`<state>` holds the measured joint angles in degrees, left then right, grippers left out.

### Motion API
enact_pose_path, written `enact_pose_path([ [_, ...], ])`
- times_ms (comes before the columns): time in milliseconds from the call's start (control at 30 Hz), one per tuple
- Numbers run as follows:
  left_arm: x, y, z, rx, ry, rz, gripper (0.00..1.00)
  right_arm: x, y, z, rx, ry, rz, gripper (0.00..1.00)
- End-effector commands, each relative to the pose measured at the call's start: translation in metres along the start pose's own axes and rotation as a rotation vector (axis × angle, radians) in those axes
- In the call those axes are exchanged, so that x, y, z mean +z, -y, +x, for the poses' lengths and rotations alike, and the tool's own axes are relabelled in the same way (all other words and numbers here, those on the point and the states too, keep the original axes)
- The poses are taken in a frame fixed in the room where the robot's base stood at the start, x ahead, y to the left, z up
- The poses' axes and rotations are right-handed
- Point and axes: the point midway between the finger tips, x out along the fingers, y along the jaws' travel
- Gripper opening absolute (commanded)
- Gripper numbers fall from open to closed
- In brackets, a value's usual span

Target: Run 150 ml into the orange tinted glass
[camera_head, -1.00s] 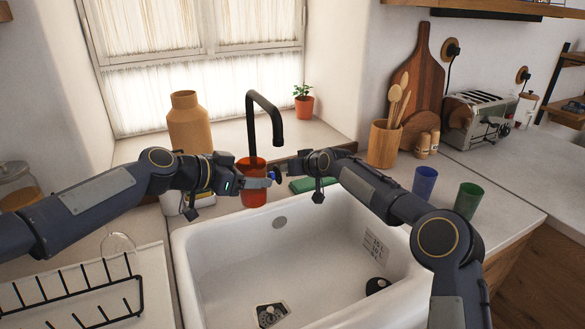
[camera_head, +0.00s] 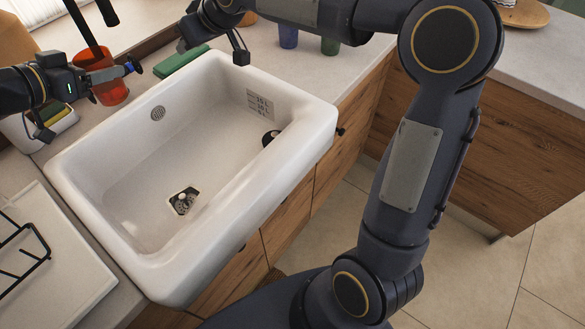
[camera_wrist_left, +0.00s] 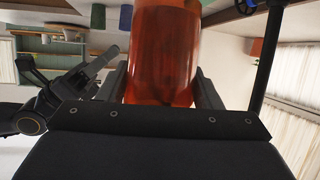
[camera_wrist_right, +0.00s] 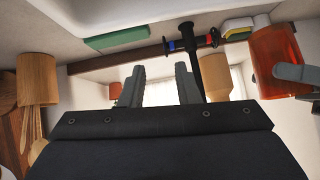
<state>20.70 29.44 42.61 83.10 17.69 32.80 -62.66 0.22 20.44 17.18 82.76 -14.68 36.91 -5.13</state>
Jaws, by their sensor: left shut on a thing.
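My left gripper (camera_head: 105,76) is shut on the orange tinted glass (camera_head: 112,92), below the black tap (camera_head: 86,24) behind the sink. The glass fills the left wrist view (camera_wrist_left: 163,55), between the fingers. I cannot see a water stream or tell a level in it. The tap has a blue knob (camera_wrist_right: 171,46) and a red knob (camera_wrist_right: 213,37) in the right wrist view. My right gripper (camera_wrist_right: 160,72) is open and empty, apart from the knobs; in the head view it is right of the tap, above the green cloth or sponge.
The white sink (camera_head: 95,222) lies in front, with a drain at its bottom. A blue cup (camera_head: 288,36) and green cup (camera_head: 329,46) stand right. A black rack (camera_head: 22,250) is at left.

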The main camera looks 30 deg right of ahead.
Motion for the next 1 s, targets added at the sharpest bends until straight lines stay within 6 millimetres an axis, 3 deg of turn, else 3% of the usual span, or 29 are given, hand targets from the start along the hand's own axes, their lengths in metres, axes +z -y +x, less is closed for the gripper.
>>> enact_pose_path([
  [33, -0.001, 0.0, 0.0, -0.001, -0.002, 0.001, 0.3, 0.014, -0.003, -0.022, 0.019, 0.015, 0.012, 0.29],
  [200, -0.001, 0.0, 0.0, -0.001, -0.002, 0.001, 0.3, 0.074, -0.005, -0.079, 0.062, 0.083, 0.081, 0.29],
  [500, -0.001, 0.0, 0.0, -0.001, -0.002, 0.001, 0.3, 0.2, 0.007, -0.157, 0.102, 0.177, 0.267, 0.29],
  [700, -0.001, 0.0, 0.0, -0.001, -0.002, 0.001, 0.3, 0.28, 0.03, -0.182, 0.09, 0.217, 0.4, 0.29],
  [800, -0.001, 0.0, 0.0, -0.001, -0.002, 0.001, 0.3, 0.308, 0.041, -0.187, 0.077, 0.229, 0.451, 0.29],
  [1000, -0.002, 0.0, -0.001, -0.001, -0.002, 0.001, 0.3, 0.339, 0.055, -0.189, 0.058, 0.243, 0.504, 0.29],
])
